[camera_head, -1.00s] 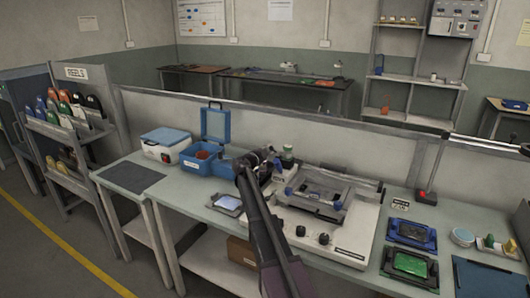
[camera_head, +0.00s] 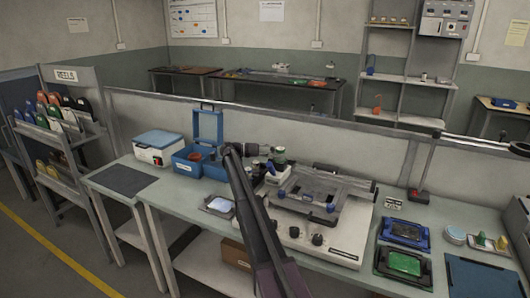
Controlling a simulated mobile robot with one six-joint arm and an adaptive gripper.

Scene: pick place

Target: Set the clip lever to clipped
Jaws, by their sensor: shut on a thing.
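A white bench fixture (camera_head: 345,245) with dark knobs on its front stands at the middle of the bench. A grey frame (camera_head: 330,188) with a clear top lies on it, with blue parts (camera_head: 308,195) at its front. I cannot tell which part is the clip lever or how it is set. My gripper (camera_head: 271,164) is at the fixture's back left corner, beside a white block and a dark green round piece (camera_head: 279,155). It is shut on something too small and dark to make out. My arm hides part of the fixture's left side.
An open blue box (camera_head: 198,165) and a white box with a blue lid (camera_head: 158,149) stand to the left. A blue tray (camera_head: 406,233) and a green board (camera_head: 405,264) lie to the right. A low partition (camera_head: 330,140) runs behind the bench.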

